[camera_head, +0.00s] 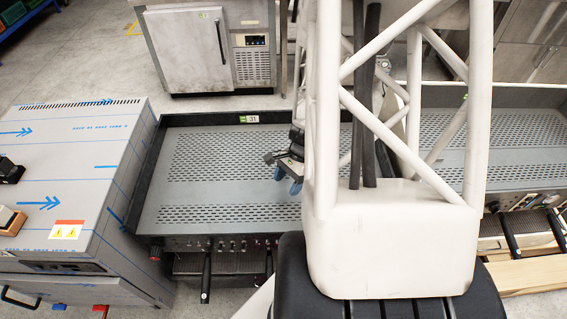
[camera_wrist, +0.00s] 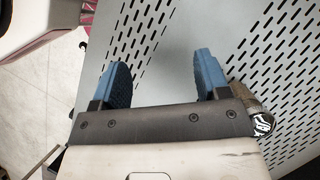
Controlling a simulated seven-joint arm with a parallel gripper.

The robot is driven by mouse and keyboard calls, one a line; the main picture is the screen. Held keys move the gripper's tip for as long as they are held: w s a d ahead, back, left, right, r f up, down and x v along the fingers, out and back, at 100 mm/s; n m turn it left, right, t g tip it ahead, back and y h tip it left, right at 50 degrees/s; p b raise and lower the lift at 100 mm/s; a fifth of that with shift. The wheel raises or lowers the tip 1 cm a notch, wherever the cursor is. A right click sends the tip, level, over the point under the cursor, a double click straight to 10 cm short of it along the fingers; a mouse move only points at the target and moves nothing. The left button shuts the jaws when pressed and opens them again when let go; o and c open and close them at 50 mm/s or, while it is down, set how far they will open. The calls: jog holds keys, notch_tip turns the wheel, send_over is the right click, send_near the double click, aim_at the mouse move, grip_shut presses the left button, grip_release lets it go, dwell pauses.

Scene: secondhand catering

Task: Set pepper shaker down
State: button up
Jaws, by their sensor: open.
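My gripper (camera_head: 288,180) is low over the grey perforated top of the middle unit (camera_head: 225,195), partly hidden by my white arm frame in the head view. In the wrist view my gripper (camera_wrist: 160,65) has its two blue fingers wide apart, with nothing between them. A small brownish cylinder with a silver and black round end (camera_wrist: 247,98), which looks like the pepper shaker, is just outside the right finger. I cannot tell whether it touches the finger. I cannot make out the shaker in the head view.
A counter unit (camera_head: 95,190) with blue arrows stands on the left, with small dark-and-wood items (camera_head: 10,170) at its left edge. A white-doored cabinet (camera_head: 190,50) stands behind. A second perforated unit (camera_head: 520,140) is on the right. The middle unit's top looks clear on its left.

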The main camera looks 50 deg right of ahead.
jog(key=w+d+r+n+h, duration=0.1)
jog(key=w+d+r+h, duration=0.1)
jog(key=w+d+r+n+h, duration=0.1)
jog(key=w+d+r+h, duration=0.1)
jog(key=w, duration=0.1)
jog(key=w+d+r+n+h, duration=0.1)
jog(key=w+d+r+n, duration=0.1)
jog(key=w+d, duration=0.1)
jog(key=shift+w+r+h, duration=0.25)
jog(key=shift+r+h, duration=0.05)
jog(key=shift+h, duration=0.1)
jog(key=shift+f, duration=1.35)
jog(key=shift+s+a+f, duration=0.1)
jog(key=shift+s+f, duration=0.05)
jog(key=shift+f, duration=2.45)
jog(key=c, duration=1.1)
